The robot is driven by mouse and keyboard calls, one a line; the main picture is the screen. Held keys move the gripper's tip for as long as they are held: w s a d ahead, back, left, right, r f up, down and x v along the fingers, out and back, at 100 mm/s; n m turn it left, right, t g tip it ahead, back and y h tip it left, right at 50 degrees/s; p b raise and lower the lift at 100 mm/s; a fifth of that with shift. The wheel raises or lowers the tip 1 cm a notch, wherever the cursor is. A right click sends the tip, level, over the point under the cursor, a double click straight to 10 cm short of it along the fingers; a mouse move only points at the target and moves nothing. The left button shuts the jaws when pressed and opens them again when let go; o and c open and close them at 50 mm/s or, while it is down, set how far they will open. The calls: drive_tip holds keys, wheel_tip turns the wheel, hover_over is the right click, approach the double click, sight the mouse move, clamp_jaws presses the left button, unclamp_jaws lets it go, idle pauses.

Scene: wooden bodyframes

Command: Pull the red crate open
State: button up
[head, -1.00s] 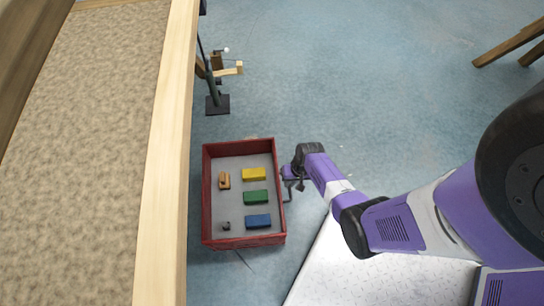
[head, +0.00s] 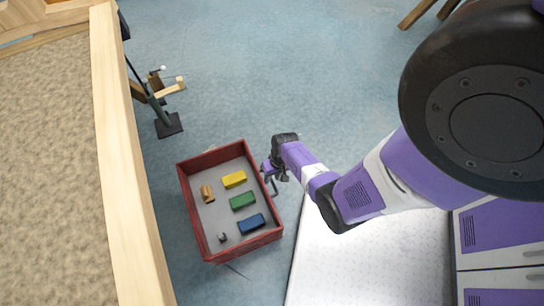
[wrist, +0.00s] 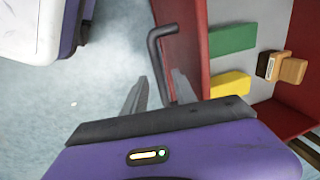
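The red crate (head: 190,205) stands on the blue floor beside a pale wooden edge in the head view, its open top showing a grey inside. Its red wall (wrist: 197,40) also shows in the wrist view, with a dark bent bar handle (wrist: 158,62) on it. My gripper (head: 270,176) is at the crate's right side. In the wrist view my gripper (wrist: 160,82) has its fingers apart, one on each side of the handle, with narrow gaps showing. In the head view the fingertips are too small to tell contact.
Yellow (head: 234,180), green (head: 243,201) and blue (head: 251,224) blocks and small wooden pieces (head: 207,194) lie in the crate. A long wooden frame (head: 125,170) runs at left. A dark stand (head: 168,125) is behind the crate. Open floor lies beyond.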

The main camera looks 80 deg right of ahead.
wheel_tip(320, 180, up, 8)
drive_tip(key=s+p, duration=0.1)
drive_tip(key=p, duration=0.2)
drive_tip(key=shift+d+f+p, duration=0.15)
drive_tip(key=shift+d+p, duration=0.25)
drive_tip(key=shift+d, duration=0.05)
idle(0.5)
